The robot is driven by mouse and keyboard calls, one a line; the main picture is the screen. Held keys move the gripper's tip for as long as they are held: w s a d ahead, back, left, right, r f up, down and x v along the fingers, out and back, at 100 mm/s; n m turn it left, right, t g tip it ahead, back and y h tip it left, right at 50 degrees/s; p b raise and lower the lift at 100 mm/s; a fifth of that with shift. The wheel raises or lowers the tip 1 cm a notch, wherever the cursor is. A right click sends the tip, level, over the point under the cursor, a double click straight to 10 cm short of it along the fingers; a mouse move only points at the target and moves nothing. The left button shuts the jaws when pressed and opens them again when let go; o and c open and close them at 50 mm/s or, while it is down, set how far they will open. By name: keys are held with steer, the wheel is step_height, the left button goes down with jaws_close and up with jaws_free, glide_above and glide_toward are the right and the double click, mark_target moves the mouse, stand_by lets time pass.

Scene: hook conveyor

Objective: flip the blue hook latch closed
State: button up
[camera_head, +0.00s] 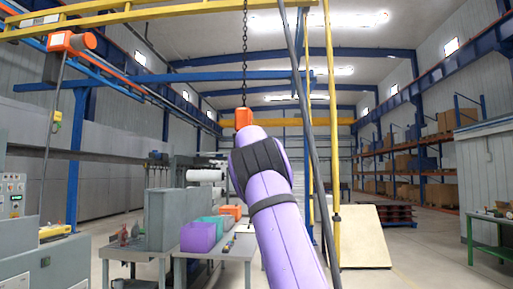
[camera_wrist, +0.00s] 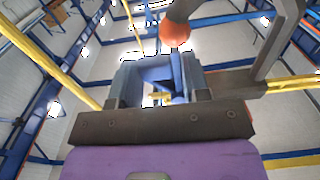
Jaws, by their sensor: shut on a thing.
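The blue hook latch (camera_wrist: 158,73) shows in the wrist view, between the two dark fingers of my gripper (camera_wrist: 160,88). My gripper is shut on it. The orange hook block (camera_wrist: 176,33) is just beyond the fingers, at the top of the wrist view. A grey bar (camera_wrist: 283,38), which may be part of the hook, curves along the right there. In the head view the orange block (camera_head: 243,118) hangs on a dark chain (camera_head: 244,60), directly above the end of my purple arm. My arm hides the latch and my fingers in that view.
Yellow overhead rails and a yellow post (camera_head: 333,140) stand near my arm, with a slanted grey bar (camera_head: 312,130) close on its right. A purple bin (camera_head: 198,238) and a teal bin sit on a grey table to the left. A second orange block (camera_head: 70,42) hangs upper left.

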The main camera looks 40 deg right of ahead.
steer(key=o, duration=0.5)
steer(key=shift+s+d, duration=0.25)
steer(key=shift+o, duration=1.3)
steer(key=shift+s, duration=0.15)
steer(key=shift+a, duration=0.15)
steer(key=v, duration=1)
steer(key=shift+a, duration=0.2)
steer(key=shift+s, duration=0.1)
